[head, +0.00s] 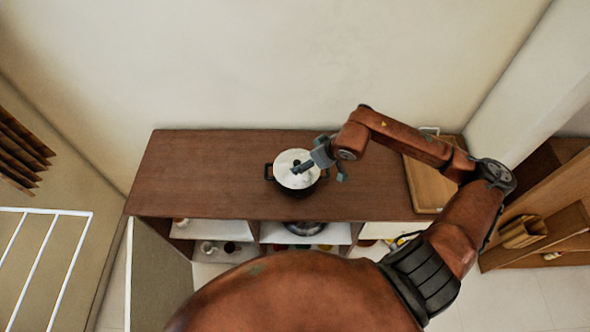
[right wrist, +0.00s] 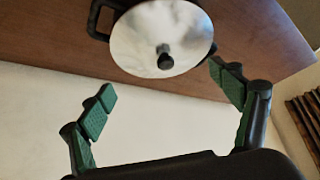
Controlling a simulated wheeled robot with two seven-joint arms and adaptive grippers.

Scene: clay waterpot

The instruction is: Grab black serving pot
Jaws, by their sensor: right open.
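The black serving pot (head: 297,187) stands upright on the wooden cabinet top, with a shiny pale lid (head: 290,164) on it. The lid has a dark knob, and a black side handle (head: 268,172) shows at the left. In the right wrist view the lid (right wrist: 150,38), its knob and the pot's handle (right wrist: 97,18) show at the top. My right gripper (head: 325,165) reaches in from the right, beside the pot and over its right part. Its green-padded fingers (right wrist: 165,92) are spread, with nothing between them. The pot's right handle is hidden. My left gripper is not seen.
The cabinet top (head: 205,175) is clear left of the pot. A wooden cutting board (head: 430,187) lies at its right end. Shelves below hold jars and bowls. A wall stands close behind the cabinet. A wooden shelf unit (head: 540,225) stands at the right.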

